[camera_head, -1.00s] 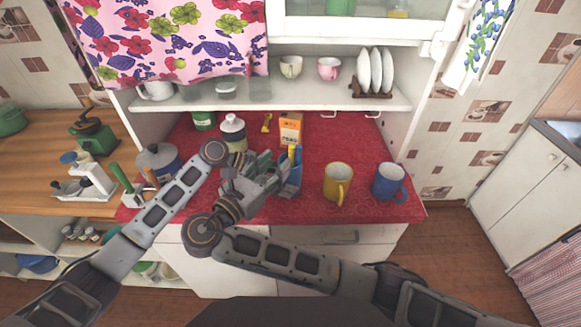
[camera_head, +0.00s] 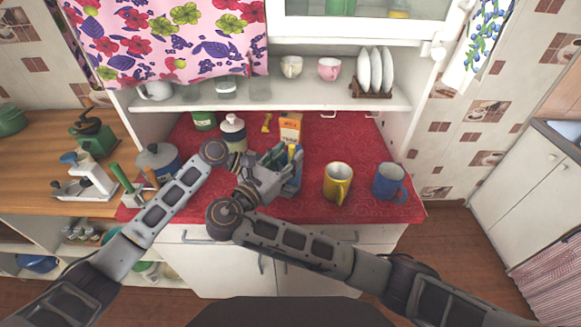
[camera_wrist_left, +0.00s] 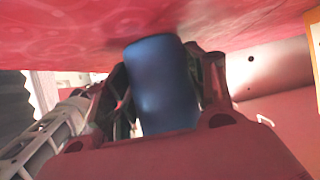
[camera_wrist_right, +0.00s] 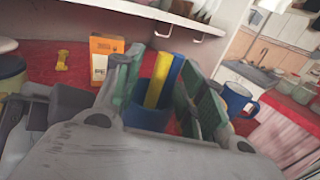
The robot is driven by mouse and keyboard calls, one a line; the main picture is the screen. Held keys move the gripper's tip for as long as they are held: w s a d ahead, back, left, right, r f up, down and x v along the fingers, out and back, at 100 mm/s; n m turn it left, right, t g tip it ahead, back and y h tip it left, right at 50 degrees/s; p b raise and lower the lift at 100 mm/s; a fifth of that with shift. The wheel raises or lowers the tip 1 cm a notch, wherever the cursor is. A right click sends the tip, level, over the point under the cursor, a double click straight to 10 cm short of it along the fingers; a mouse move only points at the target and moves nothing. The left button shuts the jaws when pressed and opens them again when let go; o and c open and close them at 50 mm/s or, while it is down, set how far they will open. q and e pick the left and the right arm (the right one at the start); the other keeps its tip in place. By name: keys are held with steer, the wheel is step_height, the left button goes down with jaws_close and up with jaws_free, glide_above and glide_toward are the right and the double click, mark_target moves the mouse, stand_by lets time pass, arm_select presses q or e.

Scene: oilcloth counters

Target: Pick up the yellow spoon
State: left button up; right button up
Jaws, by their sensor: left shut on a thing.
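The yellow spoon (camera_wrist_right: 156,84) stands in a blue cup (camera_wrist_right: 148,116), with only its upper part showing. A blue strip (camera_wrist_right: 177,70) rises beside it; I cannot tell whether it is another utensil. My right gripper (camera_wrist_right: 160,76) is open, with a finger on each side of the spoon and apart from it. In the head view the right gripper (camera_head: 281,158) hides most of the cup (camera_head: 297,172). My left gripper (camera_wrist_left: 165,74) is shut on the blue cup (camera_wrist_left: 162,95), low near the red counter. It is mostly hidden in the head view.
A yellow mug (camera_head: 337,182) and a blue mug (camera_head: 388,182) are to the right. A white-lidded jar (camera_head: 232,130) and a pot (camera_head: 158,160) are to the left. A shelf (camera_head: 300,97) runs above the back.

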steer(key=shift+f, duration=0.1)
steer(key=shift+c, duration=0.5)
jaws_close()
step_height(320, 180, up, 10)
stand_by(0.8)
arm_select(q)
steer(key=o, duration=0.8)
steer(key=shift+o, duration=0.2)
arm_select(e)
steer(key=shift+w, duration=0.1)
